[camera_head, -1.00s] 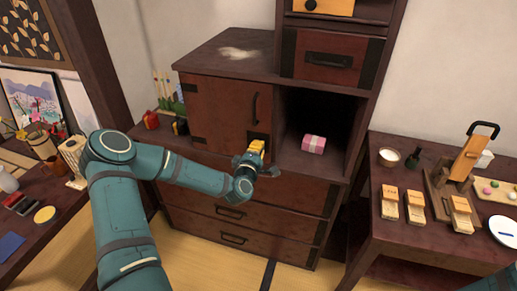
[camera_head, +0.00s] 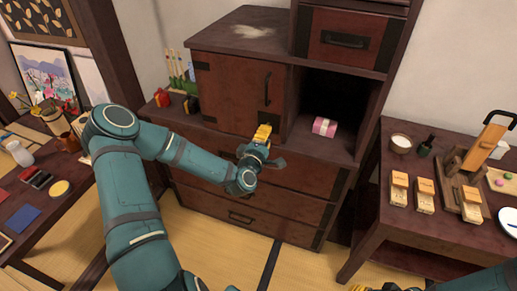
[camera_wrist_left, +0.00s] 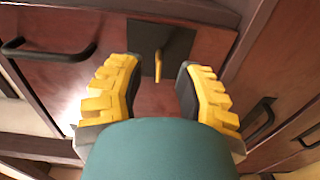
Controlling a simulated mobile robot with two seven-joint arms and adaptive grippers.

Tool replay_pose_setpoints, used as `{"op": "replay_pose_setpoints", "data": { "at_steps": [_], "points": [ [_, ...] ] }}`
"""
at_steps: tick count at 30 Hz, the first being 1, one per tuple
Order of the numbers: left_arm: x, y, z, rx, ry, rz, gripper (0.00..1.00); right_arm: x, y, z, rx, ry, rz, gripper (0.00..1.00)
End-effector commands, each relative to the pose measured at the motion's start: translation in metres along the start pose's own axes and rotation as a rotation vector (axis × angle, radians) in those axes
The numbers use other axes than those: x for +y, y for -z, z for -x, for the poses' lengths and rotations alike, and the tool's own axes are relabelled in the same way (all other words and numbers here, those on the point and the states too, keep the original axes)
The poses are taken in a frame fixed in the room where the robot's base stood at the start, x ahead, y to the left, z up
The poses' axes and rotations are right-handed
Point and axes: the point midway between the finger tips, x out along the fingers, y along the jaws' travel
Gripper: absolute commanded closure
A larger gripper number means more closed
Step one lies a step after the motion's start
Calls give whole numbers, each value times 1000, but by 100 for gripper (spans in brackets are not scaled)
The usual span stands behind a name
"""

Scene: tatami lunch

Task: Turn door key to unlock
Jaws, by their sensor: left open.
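The cabinet door (camera_head: 237,92) is reddish brown, with a black bar handle, and looks shut. In the left wrist view a thin brass-coloured key (camera_wrist_left: 157,66) stands out from a dark square lock plate (camera_wrist_left: 172,42). My left gripper (camera_head: 263,134) is in front of the door's lower right corner, hiding the key in the head view. In the left wrist view the left gripper (camera_wrist_left: 158,88) is open, its yellow-padded fingers on either side of the key with gaps to both. Yellow tips of my right gripper (camera_head: 377,287) show at the bottom edge; its opening is unclear.
An open cubby right of the door holds a pink box (camera_head: 324,127). Drawers (camera_head: 245,178) with black handles lie below. A side table (camera_head: 390,228) with wooden blocks stands at right, and a low table (camera_head: 62,215) with art supplies at left.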

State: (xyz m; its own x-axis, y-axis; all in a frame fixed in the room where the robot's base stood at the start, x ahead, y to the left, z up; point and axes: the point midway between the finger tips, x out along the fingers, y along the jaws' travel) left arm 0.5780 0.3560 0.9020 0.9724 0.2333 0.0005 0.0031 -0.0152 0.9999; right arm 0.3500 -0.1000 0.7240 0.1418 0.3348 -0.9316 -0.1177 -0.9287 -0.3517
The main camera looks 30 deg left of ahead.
Motion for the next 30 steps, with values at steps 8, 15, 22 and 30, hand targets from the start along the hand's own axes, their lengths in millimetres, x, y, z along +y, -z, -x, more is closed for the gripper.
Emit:
{"op": "replay_pose_setpoints", "data": {
  "at_steps": [8, 15, 22, 30],
  "points": [
    [0, 0, 54, 1, 2, 0, 66, 0, 0, 0, 0, 0, 0, 53],
    [0, 0, 75, 2, 1, 0, 66, 0, 0, 0, 0, 0, 0, 53],
    [0, 0, 77, 2, 0, 0, 66, 0, 0, 0, 0, 0, 0, 53],
    [-2, -1, 82, -7, 6, 17, 66, -1, 0, 2, -1, 0, 0, 53]
  ]
}}
